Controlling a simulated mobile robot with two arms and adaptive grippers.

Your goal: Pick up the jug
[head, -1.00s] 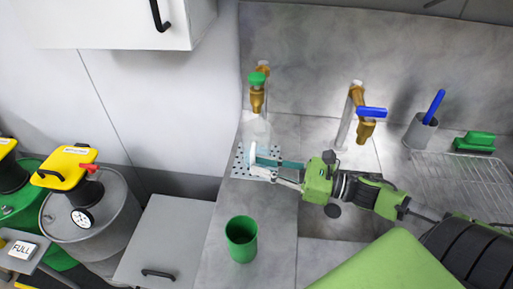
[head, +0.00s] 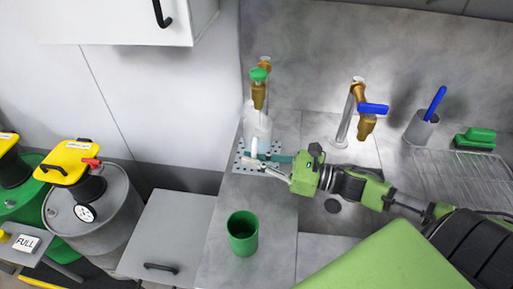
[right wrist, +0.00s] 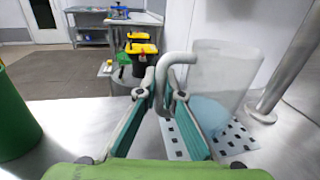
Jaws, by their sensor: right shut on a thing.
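The jug (head: 258,124) is clear and holds some bluish liquid at its bottom. It is upright under the green-handled tap (head: 259,88), on or just above the perforated plate (head: 240,162); I cannot tell whether there is a gap. In the right wrist view, the jug (right wrist: 216,72) is right of the fingers, with its pale handle coming down between them. My right gripper (head: 264,160) reaches in from the right and is shut on the handle; it also shows in the right wrist view (right wrist: 163,88). My left gripper is not in view.
A green cup (head: 242,234) stands on the counter in front of the plate. A blue-handled tap (head: 362,112) is right of the jug. A grey holder (head: 420,128) and a green sponge (head: 475,137) stand farther right. Drums with yellow tops (head: 68,160) are at left.

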